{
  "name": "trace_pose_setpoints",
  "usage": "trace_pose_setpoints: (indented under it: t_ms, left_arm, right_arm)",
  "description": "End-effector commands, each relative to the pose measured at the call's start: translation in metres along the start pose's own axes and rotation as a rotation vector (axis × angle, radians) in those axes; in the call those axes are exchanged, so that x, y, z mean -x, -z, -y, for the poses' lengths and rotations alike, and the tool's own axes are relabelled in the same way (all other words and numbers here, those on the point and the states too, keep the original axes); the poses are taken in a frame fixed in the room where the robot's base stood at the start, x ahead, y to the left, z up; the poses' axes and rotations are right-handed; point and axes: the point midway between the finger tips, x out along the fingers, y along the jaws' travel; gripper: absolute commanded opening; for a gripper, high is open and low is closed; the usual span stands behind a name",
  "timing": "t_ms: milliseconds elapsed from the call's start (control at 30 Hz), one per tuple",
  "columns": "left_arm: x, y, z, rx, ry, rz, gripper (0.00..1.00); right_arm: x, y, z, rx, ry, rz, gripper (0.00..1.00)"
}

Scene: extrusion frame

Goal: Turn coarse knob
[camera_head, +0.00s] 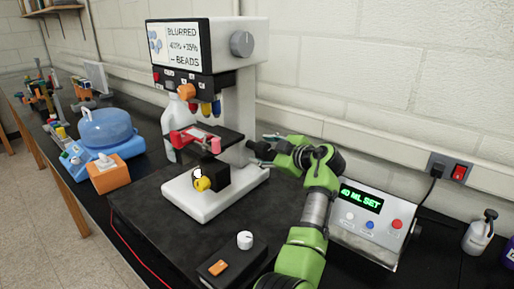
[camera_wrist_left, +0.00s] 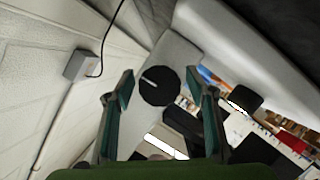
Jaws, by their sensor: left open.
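The coarse knob looks to be the round black knob (camera_wrist_left: 158,86) with a white line in the left wrist view. It sits on the pale side of the microscope (camera_head: 238,110). My left gripper (camera_head: 262,144) is at the microscope's right side in the head view. Its teal fingers stand apart on both sides of the knob in the wrist view, with gaps visible between them and the knob. No grip on it shows. In the head view the gripper largely hides that spot. My right gripper is in neither view.
A grey dial (camera_head: 242,43) is on the microscope's head and a yellow knob (camera_head: 202,184) on its base. A control box reading "40 ML SET" (camera_head: 370,222) stands right of my arm. A small black box (camera_head: 232,262) with a white knob lies in front. A wall is behind.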

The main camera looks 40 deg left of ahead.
Motion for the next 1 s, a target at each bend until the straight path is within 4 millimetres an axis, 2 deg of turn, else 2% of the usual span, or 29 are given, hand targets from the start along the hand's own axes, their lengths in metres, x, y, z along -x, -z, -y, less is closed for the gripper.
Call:
trace_pose_setpoints:
  t_ms: [233, 267, 300, 400, 733, 1000]
  left_arm:
    - [0.0, -0.001, 0.0, 0.0, 0.0, 0.0, 0.51]
    - [0.0, -0.001, 0.0, 0.0, 0.0, 0.0, 0.46]
    - [0.0, 0.0, 0.0, 0.0, 0.0, 0.0, 0.35]
    - [0.0, 0.0, 0.0, 0.0, 0.001, 0.0, 0.13]
    - [-0.001, 0.0, 0.001, -0.024, 0.011, -0.001, 0.12]
    - [-0.001, 0.0, 0.0, -0.158, 0.066, -0.002, 0.12]
  right_arm:
    - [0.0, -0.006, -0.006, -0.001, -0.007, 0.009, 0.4]
    - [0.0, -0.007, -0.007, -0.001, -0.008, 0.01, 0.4]
    - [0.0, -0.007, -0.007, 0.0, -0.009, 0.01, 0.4]
    - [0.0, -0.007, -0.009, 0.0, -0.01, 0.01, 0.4]
    - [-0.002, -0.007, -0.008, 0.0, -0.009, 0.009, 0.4]
    - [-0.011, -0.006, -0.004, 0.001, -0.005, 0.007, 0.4]
